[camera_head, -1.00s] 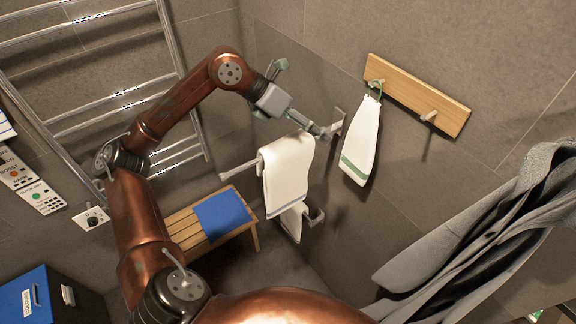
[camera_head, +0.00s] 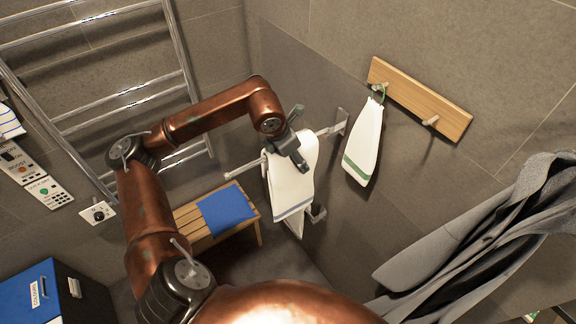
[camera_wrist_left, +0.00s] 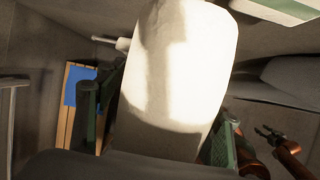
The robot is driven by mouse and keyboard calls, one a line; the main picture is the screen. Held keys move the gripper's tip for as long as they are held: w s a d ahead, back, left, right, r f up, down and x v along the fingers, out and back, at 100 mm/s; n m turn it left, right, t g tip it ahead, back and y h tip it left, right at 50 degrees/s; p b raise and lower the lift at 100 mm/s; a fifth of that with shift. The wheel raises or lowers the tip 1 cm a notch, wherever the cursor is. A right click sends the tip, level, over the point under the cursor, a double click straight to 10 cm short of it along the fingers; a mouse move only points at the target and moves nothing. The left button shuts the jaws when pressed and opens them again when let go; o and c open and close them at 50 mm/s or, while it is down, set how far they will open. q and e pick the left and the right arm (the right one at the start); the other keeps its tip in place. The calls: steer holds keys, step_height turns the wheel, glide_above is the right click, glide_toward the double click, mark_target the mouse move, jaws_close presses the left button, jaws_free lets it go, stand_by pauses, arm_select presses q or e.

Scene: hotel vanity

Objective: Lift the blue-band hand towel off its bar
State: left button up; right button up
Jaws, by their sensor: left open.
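The blue-band hand towel (camera_head: 291,185) is white with a thin blue stripe near its lower edge. It hangs folded over a metal bar (camera_head: 243,168) on the wall. My left gripper (camera_head: 297,138) is open at the towel's upper part, one finger up by the bar and the other in front of the cloth. In the left wrist view the towel (camera_wrist_left: 175,80) fills the middle, between the two spread green-grey fingers (camera_wrist_left: 158,128). I cannot tell whether they touch it. A small dark gripper on a copper arm, apparently my right gripper (camera_wrist_left: 268,134), shows at the right; its jaws are too small to judge.
A green-band towel (camera_head: 364,140) hangs from a wooden peg board (camera_head: 418,98) to the right. A grey robe (camera_head: 480,240) hangs at the lower right. A wooden bench (camera_head: 190,217) with a blue cloth (camera_head: 227,208) stands below left. A chrome towel rail (camera_head: 185,60) is behind my arm.

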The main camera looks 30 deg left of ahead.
arm_select(q)
steer(key=shift+w+f, duration=0.1)
steer(key=shift+f, duration=0.2)
stand_by(0.4)
steer(key=shift+c, duration=0.7)
steer(key=c, duration=1.2)
